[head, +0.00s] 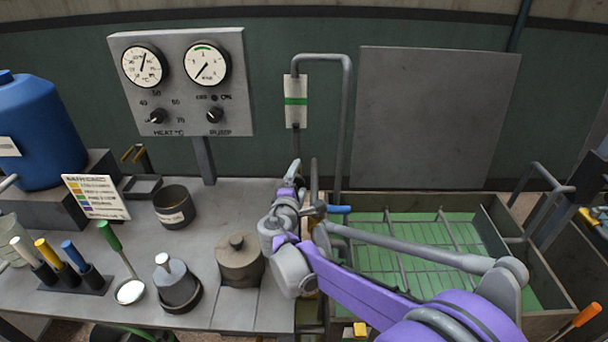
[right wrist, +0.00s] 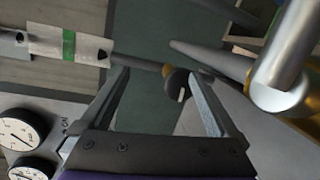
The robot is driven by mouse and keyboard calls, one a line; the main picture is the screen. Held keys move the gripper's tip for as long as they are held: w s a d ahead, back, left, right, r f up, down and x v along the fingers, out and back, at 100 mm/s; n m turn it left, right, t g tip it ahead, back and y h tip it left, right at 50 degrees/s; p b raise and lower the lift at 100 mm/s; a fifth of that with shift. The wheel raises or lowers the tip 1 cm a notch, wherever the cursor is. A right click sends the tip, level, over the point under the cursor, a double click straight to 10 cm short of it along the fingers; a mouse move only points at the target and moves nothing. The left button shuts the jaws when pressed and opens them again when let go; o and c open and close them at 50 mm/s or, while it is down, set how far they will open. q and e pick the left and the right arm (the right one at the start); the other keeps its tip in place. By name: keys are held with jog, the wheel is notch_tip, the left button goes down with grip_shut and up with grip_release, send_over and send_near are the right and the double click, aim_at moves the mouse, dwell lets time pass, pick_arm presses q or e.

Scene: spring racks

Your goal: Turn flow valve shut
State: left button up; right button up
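A blue lever handle (head: 339,209), which looks like the flow valve's, sticks out to the right beside my right gripper, near the grey pipe above the green basin. The valve's body is mostly hidden behind my gripper in the head view. My left gripper is not in view.
A gauge panel (head: 180,105) with two dials and two knobs stands at the back left. A white plate with a green band (head: 296,85) hangs beside the grey pipe (head: 347,110). A lidded pot (head: 240,260) and several tools crowd the bench. The green-floored basin (head: 558,268) lies right.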

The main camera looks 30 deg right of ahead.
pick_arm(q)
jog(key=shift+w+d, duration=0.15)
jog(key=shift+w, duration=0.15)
pick_arm(e)
jog(key=s+a+f, duration=0.1)
jog(key=s+a, duration=0.3)
jog(key=s, duration=0.1)
jog(key=shift+a+f, duration=0.15)
dwell(0.3)
dwell(0.4)
